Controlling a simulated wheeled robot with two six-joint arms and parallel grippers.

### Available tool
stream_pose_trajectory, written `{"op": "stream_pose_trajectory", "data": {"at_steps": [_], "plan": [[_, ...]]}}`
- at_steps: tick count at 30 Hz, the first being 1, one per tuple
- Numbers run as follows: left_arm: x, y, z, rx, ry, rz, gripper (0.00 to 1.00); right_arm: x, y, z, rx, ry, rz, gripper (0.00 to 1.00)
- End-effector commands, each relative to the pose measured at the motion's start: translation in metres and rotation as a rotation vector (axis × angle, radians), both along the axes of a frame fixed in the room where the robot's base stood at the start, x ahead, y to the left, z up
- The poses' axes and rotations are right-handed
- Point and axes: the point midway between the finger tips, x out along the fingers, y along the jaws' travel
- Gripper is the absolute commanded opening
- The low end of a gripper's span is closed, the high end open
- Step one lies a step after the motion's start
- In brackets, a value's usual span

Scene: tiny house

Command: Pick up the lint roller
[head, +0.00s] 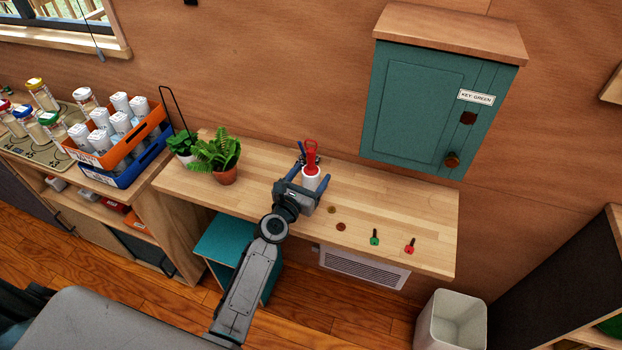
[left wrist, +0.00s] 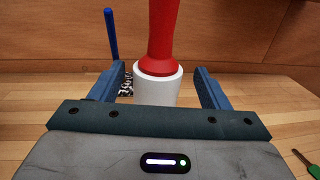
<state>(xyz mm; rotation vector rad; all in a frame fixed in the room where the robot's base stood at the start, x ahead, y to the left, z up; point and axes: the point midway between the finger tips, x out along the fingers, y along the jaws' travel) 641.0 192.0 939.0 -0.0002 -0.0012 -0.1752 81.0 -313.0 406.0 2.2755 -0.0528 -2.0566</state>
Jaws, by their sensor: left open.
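The lint roller stands upright on the wooden counter, with a red handle (head: 311,150) on top and a white roll (head: 311,177) below. In the left wrist view, its red handle (left wrist: 159,35) rises from the white roll (left wrist: 157,88). My left gripper (head: 308,172) is open, with one blue finger on each side of the white roll. In the left wrist view, gaps show between the roll and the fingers of my left gripper (left wrist: 161,85). The lower part of the roll is hidden behind the gripper body. My right gripper is not in view.
Two potted plants (head: 226,157) stand on the counter (head: 390,205) to the left. A green key (head: 375,237), a red key (head: 410,245) and two small round discs lie to the right. A blue upright stick (left wrist: 111,33) stands behind the roller. A teal cabinet (head: 415,100) hangs above.

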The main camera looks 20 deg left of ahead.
Motion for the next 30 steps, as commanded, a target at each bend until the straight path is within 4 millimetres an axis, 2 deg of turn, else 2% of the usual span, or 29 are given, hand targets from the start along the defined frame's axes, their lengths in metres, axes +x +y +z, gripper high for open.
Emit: {"op": "stream_pose_trajectory", "data": {"at_steps": [3, 6, 14, 17, 22, 30], "plan": [[0.020, -0.001, 0.000, -0.001, -0.001, 0.000, 0.70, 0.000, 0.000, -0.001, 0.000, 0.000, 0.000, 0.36], [0.029, -0.003, 0.000, 0.000, -0.001, 0.000, 0.70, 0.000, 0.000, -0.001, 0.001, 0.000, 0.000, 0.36], [0.032, -0.004, 0.000, 0.001, 0.000, 0.000, 0.70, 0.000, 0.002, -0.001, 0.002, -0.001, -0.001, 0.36], [0.032, -0.003, 0.000, 0.001, 0.000, 0.000, 0.54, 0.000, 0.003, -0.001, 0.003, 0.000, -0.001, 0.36], [0.032, -0.003, 0.000, 0.001, 0.000, 0.000, 0.21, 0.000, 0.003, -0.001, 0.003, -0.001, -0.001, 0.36], [0.032, -0.003, 0.000, 0.001, 0.000, 0.000, 0.19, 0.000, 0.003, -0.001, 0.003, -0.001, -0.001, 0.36]]}}
